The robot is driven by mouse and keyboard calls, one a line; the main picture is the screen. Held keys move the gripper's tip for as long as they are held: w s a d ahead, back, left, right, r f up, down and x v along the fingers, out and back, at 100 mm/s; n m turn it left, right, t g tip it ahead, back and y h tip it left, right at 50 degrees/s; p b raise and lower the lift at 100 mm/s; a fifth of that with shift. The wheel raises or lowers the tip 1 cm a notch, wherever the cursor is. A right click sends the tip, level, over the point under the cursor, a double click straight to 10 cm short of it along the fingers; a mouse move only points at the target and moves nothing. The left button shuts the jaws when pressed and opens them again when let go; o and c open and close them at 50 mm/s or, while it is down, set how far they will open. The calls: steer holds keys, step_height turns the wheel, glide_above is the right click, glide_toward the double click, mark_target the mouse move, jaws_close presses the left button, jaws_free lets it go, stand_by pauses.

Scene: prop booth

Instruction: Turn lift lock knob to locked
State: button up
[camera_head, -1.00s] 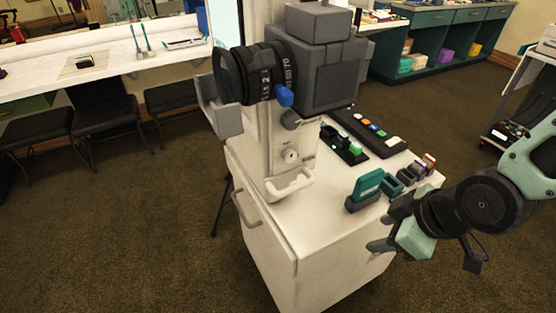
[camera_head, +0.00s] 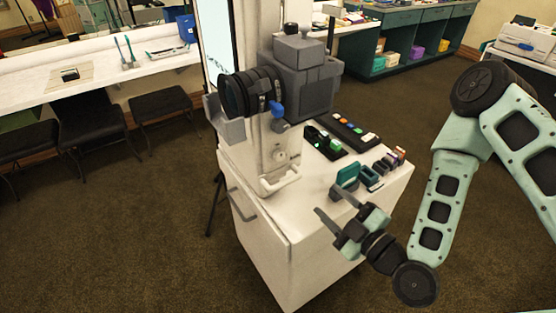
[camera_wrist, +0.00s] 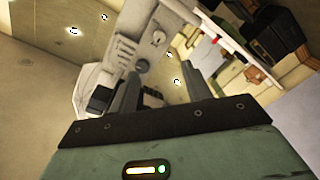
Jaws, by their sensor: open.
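The camera stand (camera_head: 270,140) rises from a white cabinet, with a large camera on top. A small light round knob (camera_head: 280,156) sits on the column's lower front. A darker round knob (camera_head: 278,125) sits above it, under the camera. I cannot tell from any marking which is the lift lock knob, or its setting. Two round knobs on the column also show in the wrist view, the upper one (camera_wrist: 160,37) and the lower one (camera_wrist: 142,65). My gripper (camera_head: 332,205) is open and empty, in front of the cabinet's right side, apart from both knobs.
A white loop handle (camera_head: 280,181) juts out below the light knob. Teal and dark blocks (camera_head: 348,176) stand on the cabinet top (camera_head: 318,190) near my gripper. Dark trays (camera_head: 354,130) lie behind. Open carpet (camera_head: 130,240) lies to the left.

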steer(key=shift+f+b, duration=0.55)
steer(key=shift+b, duration=0.4)
steer(key=b, duration=0.4)
glide_toward(281, 157)
steer(key=x, duration=0.8)
steer(key=shift+w+a, duration=0.1)
steer(key=shift+w, duration=0.15)
steer(key=c, duration=1)
